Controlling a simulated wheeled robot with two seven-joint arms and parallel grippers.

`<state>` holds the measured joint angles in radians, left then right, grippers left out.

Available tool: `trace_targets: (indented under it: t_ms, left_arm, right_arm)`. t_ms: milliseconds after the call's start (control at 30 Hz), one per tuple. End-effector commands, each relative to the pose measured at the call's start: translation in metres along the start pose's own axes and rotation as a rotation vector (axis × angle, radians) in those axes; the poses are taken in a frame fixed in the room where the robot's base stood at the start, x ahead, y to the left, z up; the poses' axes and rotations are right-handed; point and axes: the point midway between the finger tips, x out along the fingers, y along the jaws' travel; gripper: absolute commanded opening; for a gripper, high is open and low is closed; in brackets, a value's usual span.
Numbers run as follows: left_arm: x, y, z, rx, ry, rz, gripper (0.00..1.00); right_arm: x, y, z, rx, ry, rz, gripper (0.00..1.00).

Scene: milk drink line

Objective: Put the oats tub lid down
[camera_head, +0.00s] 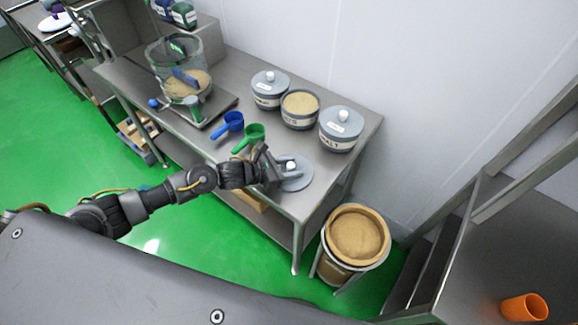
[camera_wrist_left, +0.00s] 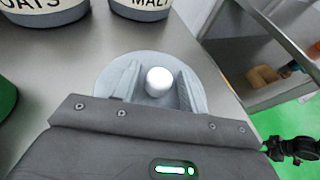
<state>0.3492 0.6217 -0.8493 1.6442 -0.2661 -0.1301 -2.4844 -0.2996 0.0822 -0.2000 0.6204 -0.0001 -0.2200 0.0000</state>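The grey oats tub lid (camera_head: 299,180) with a white knob lies flat on the steel table near its front right corner. It also shows in the left wrist view (camera_wrist_left: 112,72). My left gripper (camera_head: 287,166) is low over the lid, its two fingers on either side of the knob (camera_wrist_left: 158,81). A small gap shows between each finger and the knob, so the gripper looks open. The oats tub (camera_head: 300,111) stands uncovered at the back of the table, its pale contents showing. My right gripper is not seen in the head view.
Lidded tubs stand left (camera_head: 268,91) and right, marked malt (camera_head: 339,131), of the oats tub. A green scoop (camera_head: 251,136) and blue scoop (camera_head: 230,123) lie left of the gripper. A clear container (camera_head: 178,55) stands further left. A filled bin (camera_head: 356,235) stands beyond the table's right end.

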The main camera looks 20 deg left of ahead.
Motion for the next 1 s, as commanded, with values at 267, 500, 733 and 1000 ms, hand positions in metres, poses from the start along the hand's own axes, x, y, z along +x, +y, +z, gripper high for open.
trace_targets:
  t_ms: [267,500,733,1000]
  left_arm:
    - [0.0,0.0,0.001,0.0,0.0,0.0,0.45]
    - [-0.021,0.001,-0.001,0.002,0.002,0.0,0.45]
    - [-0.071,0.0,-0.002,0.002,0.003,0.0,0.45]
    - [-0.112,0.0,0.001,0.0,0.002,0.0,0.45]
  right_arm:
    - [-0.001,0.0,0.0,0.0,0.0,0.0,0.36]
    - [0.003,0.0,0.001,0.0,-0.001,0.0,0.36]
    - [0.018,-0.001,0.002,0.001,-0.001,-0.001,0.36]
    - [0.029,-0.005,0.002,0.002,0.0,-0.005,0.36]
